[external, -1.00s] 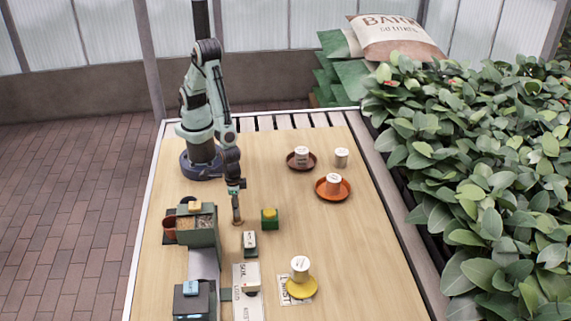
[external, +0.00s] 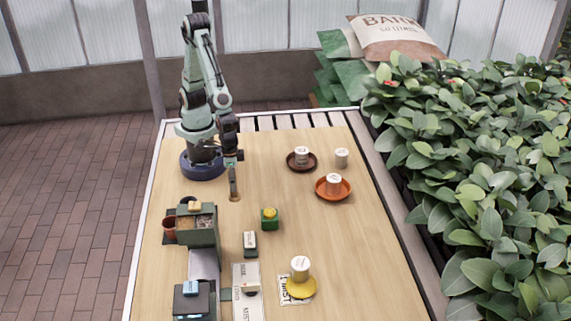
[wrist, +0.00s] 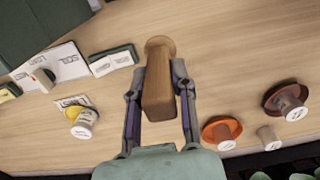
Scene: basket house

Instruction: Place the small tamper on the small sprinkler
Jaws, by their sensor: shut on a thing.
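My gripper (external: 232,163) is shut on a wooden piece with a flared round end, which looks like the small tamper (external: 234,186). In the wrist view the tamper (wrist: 158,88) is between both fingers, its round end pointing away. In the external view it hangs upright over the table, near my base. I cannot tell for sure which thing is the small sprinkler. Labelled cups stand on a yellow saucer (external: 302,290), an orange saucer (external: 345,191) and a dark brown saucer (external: 293,166). A grey cup (external: 341,159) stands without a saucer.
White signs (external: 246,300) lie at the front. The table between my gripper and the saucers is clear. Plants border the right.

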